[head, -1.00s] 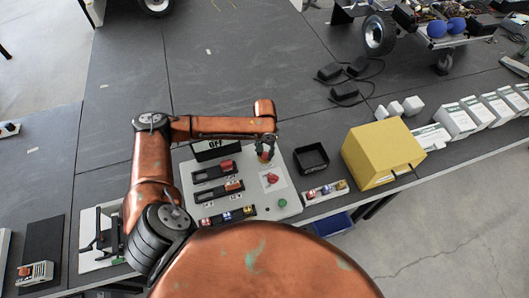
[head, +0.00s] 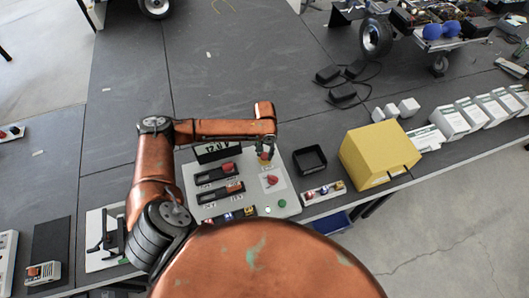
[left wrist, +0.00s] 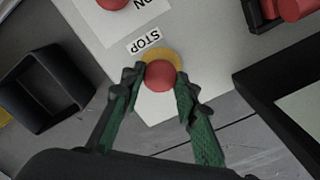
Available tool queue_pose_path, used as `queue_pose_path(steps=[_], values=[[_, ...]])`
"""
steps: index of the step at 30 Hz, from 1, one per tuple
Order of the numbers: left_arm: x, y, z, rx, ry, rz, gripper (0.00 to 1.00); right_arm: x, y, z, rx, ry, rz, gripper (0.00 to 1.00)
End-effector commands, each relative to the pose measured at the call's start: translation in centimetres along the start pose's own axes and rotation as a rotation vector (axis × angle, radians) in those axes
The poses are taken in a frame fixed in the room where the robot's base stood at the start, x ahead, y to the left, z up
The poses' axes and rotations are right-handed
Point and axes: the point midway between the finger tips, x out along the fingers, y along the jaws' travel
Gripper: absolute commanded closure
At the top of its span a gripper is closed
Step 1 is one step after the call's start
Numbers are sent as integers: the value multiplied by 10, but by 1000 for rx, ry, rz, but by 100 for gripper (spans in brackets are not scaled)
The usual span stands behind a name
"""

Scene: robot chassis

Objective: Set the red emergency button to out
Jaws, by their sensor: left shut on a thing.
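The red emergency button (left wrist: 160,75) on its yellow base (left wrist: 174,58) sits by the STOP label in the left wrist view. It is at the far right corner of the pale control panel (head: 245,207) in the head view. My left gripper (left wrist: 159,84) has its green-padded fingers on both sides of the button's red head and is shut on it. In the head view my left gripper (head: 265,152) is over that corner and partly hides the button. A black display (head: 212,151) at the panel's back shows what looks like 24.0 V. My right gripper is not in view.
A red rotary knob (head: 271,180) and a green button (head: 282,203) are nearer on the panel. Slots with red parts lie to the left. An open black box (head: 310,159) and a yellow case (head: 379,154) stand to the right.

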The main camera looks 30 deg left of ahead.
Motion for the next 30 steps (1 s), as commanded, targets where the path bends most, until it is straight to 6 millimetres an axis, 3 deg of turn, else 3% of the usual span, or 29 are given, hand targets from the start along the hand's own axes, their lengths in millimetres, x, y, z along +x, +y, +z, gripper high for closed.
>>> queue_pose_path(steps=[8, 19, 23, 30], values=[[-2, 0, -2, 0, 4, -1, 54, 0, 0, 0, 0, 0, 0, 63], [-8, 0, -2, 0, 4, -1, 53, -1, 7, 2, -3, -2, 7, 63], [-26, 0, -2, 0, 6, -1, 53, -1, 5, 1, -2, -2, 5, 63], [-76, 0, -3, 1, 6, -1, 53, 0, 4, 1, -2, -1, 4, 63]])
